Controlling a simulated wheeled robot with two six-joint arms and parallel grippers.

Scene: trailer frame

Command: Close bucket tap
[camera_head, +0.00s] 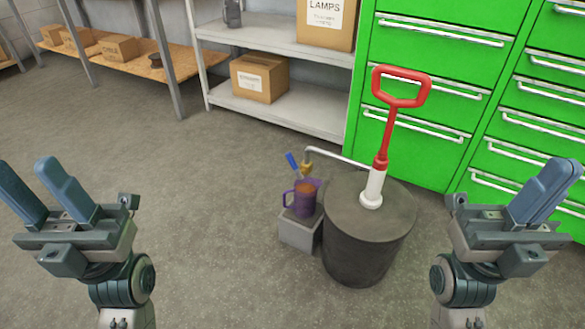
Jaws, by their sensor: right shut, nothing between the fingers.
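The dark grey bucket (357,245) stands on the floor right of centre. A silver pipe runs left from it to a brass tap (306,168) with a blue lever (291,161) tilted up to the left. A purple mug (301,202) with orange-brown contents stands under the tap on a grey block (299,233). My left gripper (26,166) is open and empty at the left edge, far from the tap. My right gripper (568,168) is shut and empty at the right edge, right of the bucket.
A red-handled pump (388,120) rises from the bucket lid. Green drawer cabinets (416,62) stand behind. A grey shelf (300,108) holding boxes is at the back, and a wooden shelf (130,55) is back left. The floor left of the mug is clear.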

